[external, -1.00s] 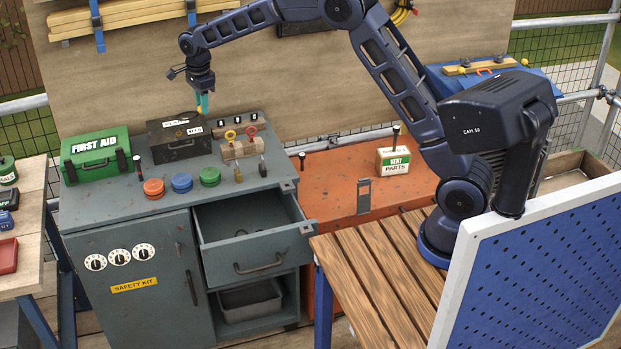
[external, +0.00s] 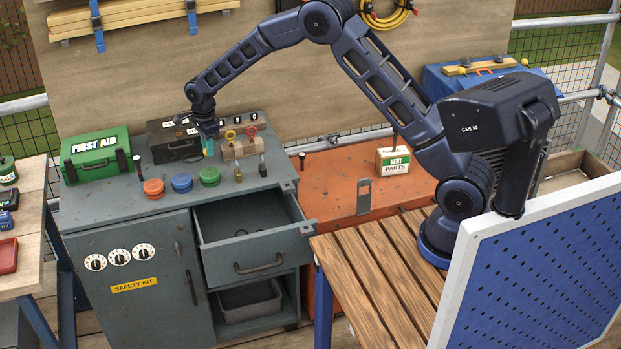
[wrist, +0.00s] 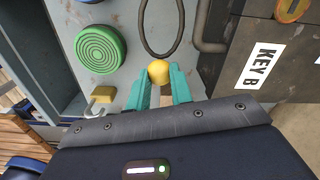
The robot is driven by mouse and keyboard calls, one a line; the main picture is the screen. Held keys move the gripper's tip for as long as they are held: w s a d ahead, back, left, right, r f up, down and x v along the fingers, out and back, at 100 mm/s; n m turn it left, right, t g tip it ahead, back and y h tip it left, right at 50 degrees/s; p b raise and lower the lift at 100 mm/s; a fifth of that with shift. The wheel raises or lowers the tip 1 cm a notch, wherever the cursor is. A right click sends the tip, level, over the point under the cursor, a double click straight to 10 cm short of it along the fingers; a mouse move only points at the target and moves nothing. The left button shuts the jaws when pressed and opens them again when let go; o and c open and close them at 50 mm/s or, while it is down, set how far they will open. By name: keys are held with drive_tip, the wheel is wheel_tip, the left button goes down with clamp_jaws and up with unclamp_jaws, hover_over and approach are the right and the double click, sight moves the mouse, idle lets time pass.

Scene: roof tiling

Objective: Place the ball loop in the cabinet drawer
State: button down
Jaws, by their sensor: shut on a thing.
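The ball loop is a yellow ball (wrist: 159,72) with a dark loop (wrist: 145,38) extending from it in the wrist view. My gripper (wrist: 161,88) is shut on the ball with its teal fingertips, and the loop points away from the fingers. In the external view my gripper (external: 208,148) is low over the cabinet top, between the dark box and the wooden key block; the ball is hard to make out there. The cabinet drawer (external: 262,250) is pulled open, below and to the right of my gripper. Something small and dark lies inside it.
The dark box (external: 172,150) stands close beside my gripper, the key block (external: 240,150) on its other side. A green button (external: 210,177) and a brass padlock (wrist: 103,95) are near. A green first aid case (external: 95,160) stands left. The space above the drawer is clear.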

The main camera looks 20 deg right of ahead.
drive_tip(key=shift+f, duration=1.9)
drive_tip(key=shift+f, duration=0.1)
drive_tip(key=c, duration=1.3)
unclamp_jaws()
drive_tip(key=shift+o, duration=0.2)
wheel_tip(320, 180, up, 12)
drive_tip(key=shift+d+r, duration=0.1)
drive_tip(key=shift+r, duration=0.05)
